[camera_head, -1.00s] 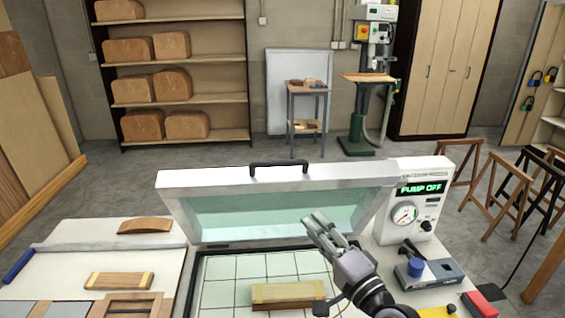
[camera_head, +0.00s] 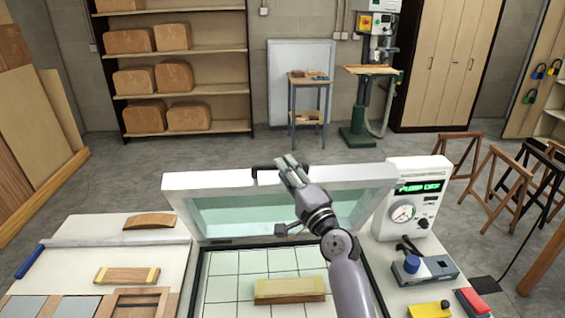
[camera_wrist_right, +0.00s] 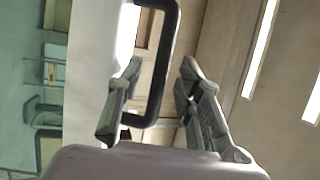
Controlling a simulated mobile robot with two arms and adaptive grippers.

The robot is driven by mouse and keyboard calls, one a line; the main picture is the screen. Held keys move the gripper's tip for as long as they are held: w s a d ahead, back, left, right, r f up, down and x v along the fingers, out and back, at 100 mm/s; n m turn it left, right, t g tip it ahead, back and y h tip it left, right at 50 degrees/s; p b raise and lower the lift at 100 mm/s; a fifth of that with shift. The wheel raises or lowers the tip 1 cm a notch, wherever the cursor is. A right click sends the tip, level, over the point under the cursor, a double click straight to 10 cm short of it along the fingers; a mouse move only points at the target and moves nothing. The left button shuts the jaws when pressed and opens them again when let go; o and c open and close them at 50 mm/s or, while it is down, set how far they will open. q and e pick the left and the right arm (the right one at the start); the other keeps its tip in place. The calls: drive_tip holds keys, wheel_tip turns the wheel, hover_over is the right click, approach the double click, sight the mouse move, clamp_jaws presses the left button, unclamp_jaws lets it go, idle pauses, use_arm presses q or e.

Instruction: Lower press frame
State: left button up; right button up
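The press frame (camera_head: 190,182) stands raised and tilted up at the back of the press, a white frame around a translucent greenish sheet. Its black handle (camera_head: 262,175) is on the top edge, its right part hidden behind my right gripper (camera_head: 289,163). In the right wrist view, the fingers of the right gripper (camera_wrist_right: 160,88) are apart, with the black handle (camera_wrist_right: 168,60) showing between them; whether they touch it I cannot tell. A wooden block (camera_head: 290,289) lies on the press's gridded bed (camera_head: 228,265). My left gripper is out of view.
The control box (camera_head: 408,205) with a green "PUMP OFF" display stands right of the frame. A grey-blue device (camera_head: 428,270) and yellow and red items lie on the right. Wooden pieces lie on the left bench (camera_head: 75,262). The space above the bed is partly crossed by my right arm.

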drive_tip(key=shift+x, duration=1.1)
drive_tip(key=shift+c, duration=0.4)
drive_tip(key=shift+f, duration=0.1)
clamp_jaws()
